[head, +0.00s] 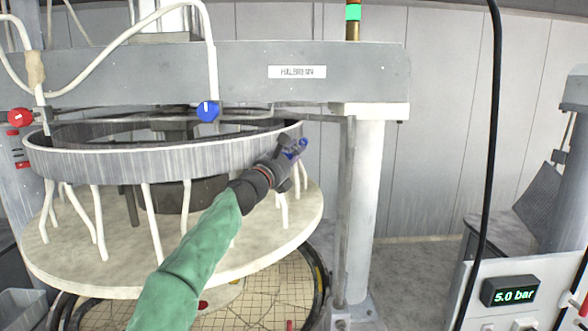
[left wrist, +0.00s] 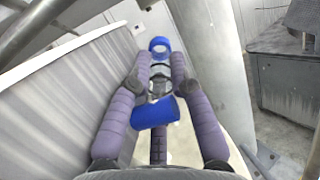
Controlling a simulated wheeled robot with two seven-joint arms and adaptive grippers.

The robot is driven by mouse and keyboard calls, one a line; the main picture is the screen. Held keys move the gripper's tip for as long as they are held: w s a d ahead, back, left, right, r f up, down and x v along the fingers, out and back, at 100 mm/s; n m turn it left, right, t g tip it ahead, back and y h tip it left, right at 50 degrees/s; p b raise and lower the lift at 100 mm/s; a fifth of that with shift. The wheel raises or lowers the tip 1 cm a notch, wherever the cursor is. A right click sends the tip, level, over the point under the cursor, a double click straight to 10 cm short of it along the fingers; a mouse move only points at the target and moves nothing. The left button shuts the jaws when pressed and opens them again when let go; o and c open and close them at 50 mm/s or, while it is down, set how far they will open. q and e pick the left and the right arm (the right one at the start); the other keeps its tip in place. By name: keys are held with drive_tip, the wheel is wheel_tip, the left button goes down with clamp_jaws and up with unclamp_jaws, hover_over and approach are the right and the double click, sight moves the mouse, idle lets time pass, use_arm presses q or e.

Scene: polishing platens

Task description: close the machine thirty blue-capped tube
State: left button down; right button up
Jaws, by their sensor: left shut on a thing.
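My left gripper (head: 290,154) reaches in from the left in a green sleeve to the right end of the grey metal ring. It is shut on a blue fitting (head: 303,143) just outside the ring's rim. In the left wrist view, the purple fingers (left wrist: 156,85) close on its grey middle; a blue ring (left wrist: 160,45) shows beyond them and a blue collar (left wrist: 155,113) nearer. I cannot tell which one the task names. My right gripper is not in view.
The grey ring (head: 120,163) stands above a round pale platen (head: 130,262), with several white tubes hanging between. A red valve (head: 20,117) is at the left. A white post (head: 362,200) and a hanging black cable (head: 490,150) are to the right. A display (head: 510,291) reads 5.0 bar.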

use_arm(q)
drive_tip(key=shift+f+t+h+b, duration=0.15)
drive_tip(key=shift+t+h+b, duration=0.5)
drive_tip(key=shift+b, duration=1.75)
drive_tip(key=shift+r+t+h+b, duration=0.3)
drive_tip(key=shift+t+b, duration=0.35)
drive_tip(key=shift+b, duration=0.2)
drive_tip(key=shift+s+r+t, duration=0.1)
drive_tip(key=shift+t, duration=0.2)
drive_tip(key=shift+r+h+b, duration=0.15)
drive_tip(key=shift+h+b, duration=0.1)
drive_tip(key=shift+b, duration=0.05)
drive_tip(key=c, duration=1.1)
unclamp_jaws()
drive_tip(key=shift+s+a, duration=0.1)
drive_tip(key=shift+r, duration=0.1)
drive_tip(key=shift+s+a, duration=0.15)
drive_tip(key=shift+s, duration=0.05)
